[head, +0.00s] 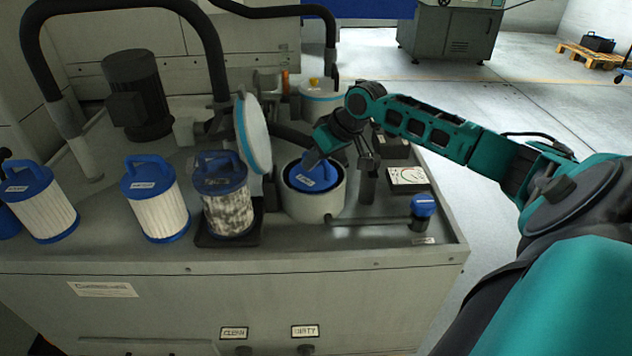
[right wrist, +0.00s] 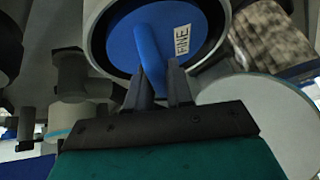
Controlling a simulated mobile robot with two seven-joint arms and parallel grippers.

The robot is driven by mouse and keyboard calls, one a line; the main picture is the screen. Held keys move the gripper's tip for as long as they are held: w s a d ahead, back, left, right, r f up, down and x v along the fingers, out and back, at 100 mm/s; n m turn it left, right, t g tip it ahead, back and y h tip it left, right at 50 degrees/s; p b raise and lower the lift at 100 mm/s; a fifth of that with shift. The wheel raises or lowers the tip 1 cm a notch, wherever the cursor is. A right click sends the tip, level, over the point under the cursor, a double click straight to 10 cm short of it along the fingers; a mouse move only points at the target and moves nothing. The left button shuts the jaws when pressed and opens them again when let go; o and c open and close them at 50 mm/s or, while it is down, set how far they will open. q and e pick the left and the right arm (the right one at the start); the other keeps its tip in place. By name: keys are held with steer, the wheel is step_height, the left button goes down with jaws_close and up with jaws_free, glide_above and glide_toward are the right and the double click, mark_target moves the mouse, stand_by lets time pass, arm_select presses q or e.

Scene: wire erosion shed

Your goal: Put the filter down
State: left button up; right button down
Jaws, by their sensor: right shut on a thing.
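My right gripper (head: 318,160) is shut on the handle of a filter with a blue top (head: 313,178). The filter is down inside a round grey pot (head: 300,208), with only its top showing; its body is hidden by the wall. In the right wrist view the fingers (right wrist: 160,88) close on the blue handle (right wrist: 148,50), beside a "FINE" label on the blue top (right wrist: 120,38). I cannot tell whether the filter rests on the pot's bottom. My left gripper is not in view.
A dirty filter (head: 228,208) stands on a dark tray (head: 210,240) left of the pot. Clean white filters (head: 157,208) (head: 45,212) stand further left. A round lid (head: 255,133) stands open behind the pot. A blue-knobbed valve (head: 423,205) is at right.

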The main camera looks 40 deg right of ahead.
mark_target(320, 174)
step_height(320, 174, down, 5)
steer(key=shift+f+b, duration=0.1)
steer(key=shift+b, duration=0.8)
steer(key=shift+f, duration=0.1)
steer(key=c, duration=1)
jaws_free()
steer(key=shift+f, duration=0.1)
steer(key=shift+p+v, duration=2.1)
steer(key=shift+v, duration=3.95)
